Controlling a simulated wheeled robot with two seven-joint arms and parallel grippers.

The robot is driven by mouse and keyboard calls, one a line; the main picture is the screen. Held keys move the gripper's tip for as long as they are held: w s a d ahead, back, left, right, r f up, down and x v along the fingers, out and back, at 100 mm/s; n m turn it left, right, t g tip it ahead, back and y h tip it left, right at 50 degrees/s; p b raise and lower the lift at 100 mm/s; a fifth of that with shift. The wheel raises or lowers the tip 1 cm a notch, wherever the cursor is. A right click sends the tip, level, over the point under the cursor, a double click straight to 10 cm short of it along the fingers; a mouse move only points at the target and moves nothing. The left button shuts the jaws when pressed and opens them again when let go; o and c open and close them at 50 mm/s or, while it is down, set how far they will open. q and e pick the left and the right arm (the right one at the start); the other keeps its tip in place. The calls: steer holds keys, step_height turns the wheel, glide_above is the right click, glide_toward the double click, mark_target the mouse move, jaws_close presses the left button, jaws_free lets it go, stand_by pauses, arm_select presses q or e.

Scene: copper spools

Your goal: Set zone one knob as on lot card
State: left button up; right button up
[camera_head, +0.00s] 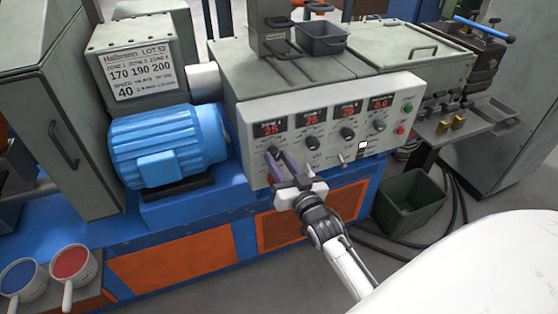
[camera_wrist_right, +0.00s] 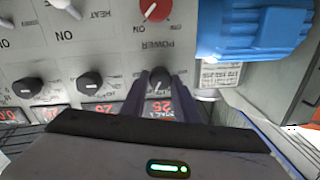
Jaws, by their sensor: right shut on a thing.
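The zone one knob (camera_wrist_right: 159,80) is a small black knob under the leftmost display on the grey control panel. My right gripper (camera_head: 275,156) is shut on it; in the wrist view its dark fingers (camera_wrist_right: 153,78) lie on either side of the knob. The zone one display (camera_head: 271,128) shows 25 in red. The lot card (camera_head: 139,72) on the grey box at upper left reads Lot 52, with 170, 190 and 200 for the zones and 40 below. My left gripper is not in view.
The zone two knob (camera_head: 311,143) and zone three knob (camera_head: 347,134) sit close to the right, with more displays above. A red power knob (camera_wrist_right: 154,9) is near the fingers. A blue motor (camera_head: 165,146) stands left; a dark green bin (camera_head: 408,201) is on the floor at right.

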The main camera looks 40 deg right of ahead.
steer(key=o, duration=1.1)
steer(key=shift+c, duration=0.2)
steer(key=s+a, duration=0.2)
steer(key=s, duration=0.8)
